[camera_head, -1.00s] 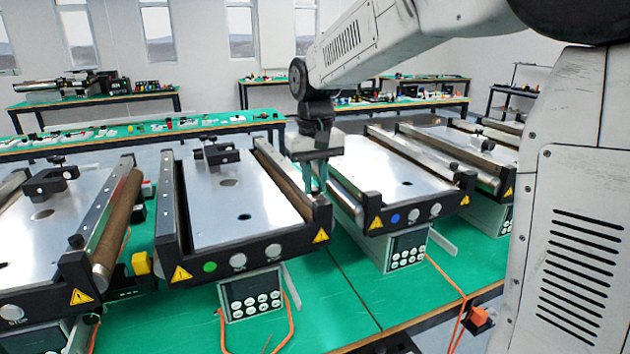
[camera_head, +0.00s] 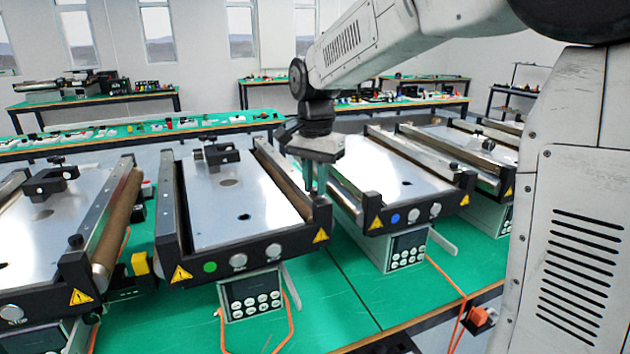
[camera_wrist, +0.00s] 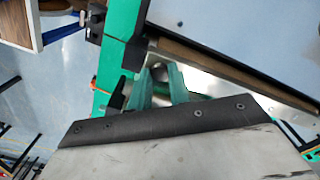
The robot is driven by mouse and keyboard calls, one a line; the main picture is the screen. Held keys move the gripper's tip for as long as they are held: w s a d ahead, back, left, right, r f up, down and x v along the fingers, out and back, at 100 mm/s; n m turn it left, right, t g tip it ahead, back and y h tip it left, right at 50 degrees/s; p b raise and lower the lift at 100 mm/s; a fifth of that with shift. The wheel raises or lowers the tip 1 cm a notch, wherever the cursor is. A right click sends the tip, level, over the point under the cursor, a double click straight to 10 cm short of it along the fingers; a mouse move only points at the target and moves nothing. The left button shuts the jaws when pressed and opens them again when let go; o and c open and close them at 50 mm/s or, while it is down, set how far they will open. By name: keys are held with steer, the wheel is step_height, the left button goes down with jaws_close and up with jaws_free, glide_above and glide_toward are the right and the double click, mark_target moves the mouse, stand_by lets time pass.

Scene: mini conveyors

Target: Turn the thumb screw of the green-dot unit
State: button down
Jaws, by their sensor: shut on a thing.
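The green-dot unit is a small conveyor with a bare metal bed (camera_head: 225,215) and a dark front bar. Its green dot (camera_head: 210,267) is on the left of that bar, beside two round grey buttons. My gripper (camera_head: 317,188) points down at the unit's front right corner, by the black end block (camera_head: 320,212). In the wrist view, its two green fingers (camera_wrist: 158,75) are close together at the end of the metal rail, with a small greyish part between them. The gripper is shut on the thumb screw, which the fingers mostly hide.
The blue-dot unit (camera_head: 388,180) stands close on the right, and another conveyor (camera_head: 60,225) stands on the left. An orange cable (camera_head: 291,325) hangs below the control box. The green bench top (camera_head: 340,310) is clear in front.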

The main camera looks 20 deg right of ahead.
mark_target(315, 188)
steer(key=shift+r+m, duration=0.1)
steer(key=shift+m, duration=0.9)
steer(key=c, duration=1.3)
jaws_free()
step_height(315, 188, up, 8)
steer(key=shift+f, duration=0.15)
